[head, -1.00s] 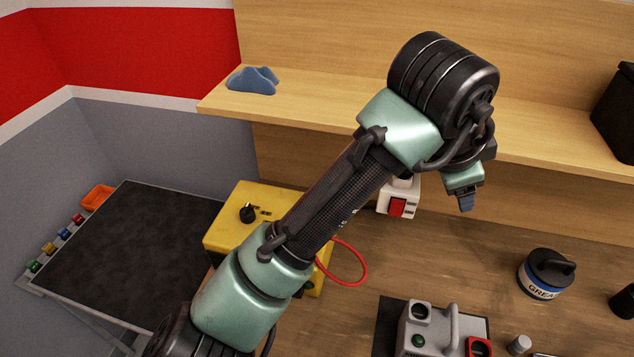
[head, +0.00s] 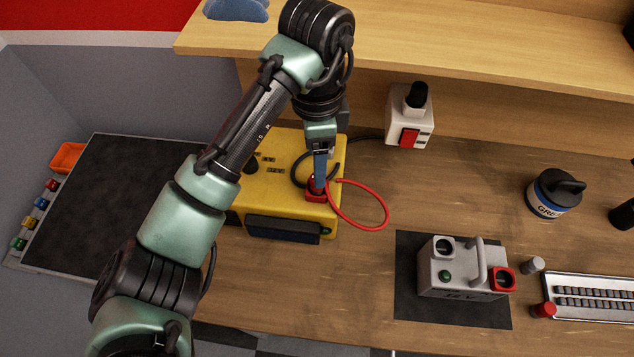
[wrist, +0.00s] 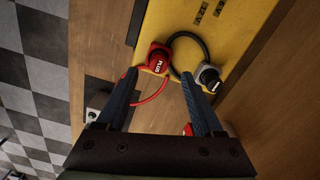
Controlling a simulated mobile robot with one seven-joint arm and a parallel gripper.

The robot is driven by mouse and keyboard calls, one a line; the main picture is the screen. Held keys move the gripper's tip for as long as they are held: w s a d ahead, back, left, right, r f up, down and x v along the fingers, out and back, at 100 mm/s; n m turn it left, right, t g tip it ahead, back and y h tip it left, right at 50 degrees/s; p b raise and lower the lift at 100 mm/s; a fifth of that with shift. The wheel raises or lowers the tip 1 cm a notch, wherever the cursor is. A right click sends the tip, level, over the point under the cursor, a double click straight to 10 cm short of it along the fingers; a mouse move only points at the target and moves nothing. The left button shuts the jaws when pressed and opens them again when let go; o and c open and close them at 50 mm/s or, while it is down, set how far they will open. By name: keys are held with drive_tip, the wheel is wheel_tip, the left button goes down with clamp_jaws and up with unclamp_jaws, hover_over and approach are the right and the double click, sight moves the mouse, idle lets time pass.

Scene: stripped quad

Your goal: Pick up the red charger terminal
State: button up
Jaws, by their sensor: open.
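The red charger terminal (head: 315,190) sits on the front right part of the yellow charger (head: 284,198), with a red cable looping off to the right. In the wrist view the red terminal (wrist: 157,60) shows lettering on its top and lies just beyond the fingertips, nearer the left finger. A black-and-grey terminal (wrist: 208,78) with a black cable is beside it, near the right finger. My gripper (head: 319,180) points down over the red terminal in the head view. In the wrist view my gripper (wrist: 164,80) is open, with nothing held between its fingers.
A white socket box (head: 410,118) with a red switch stands behind right. A grey battery unit (head: 462,270) sits on a black mat (head: 411,305), with a grease tub (head: 553,193) and a tray (head: 590,318) further right. A wooden shelf (head: 430,55) overhangs the bench.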

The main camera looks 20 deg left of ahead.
drive_tip(key=shift+s+d+f+p, duration=0.1)
drive_tip(key=shift+f+p, duration=0.65)
drive_tip(key=shift+f, duration=1.9)
clamp_jaws()
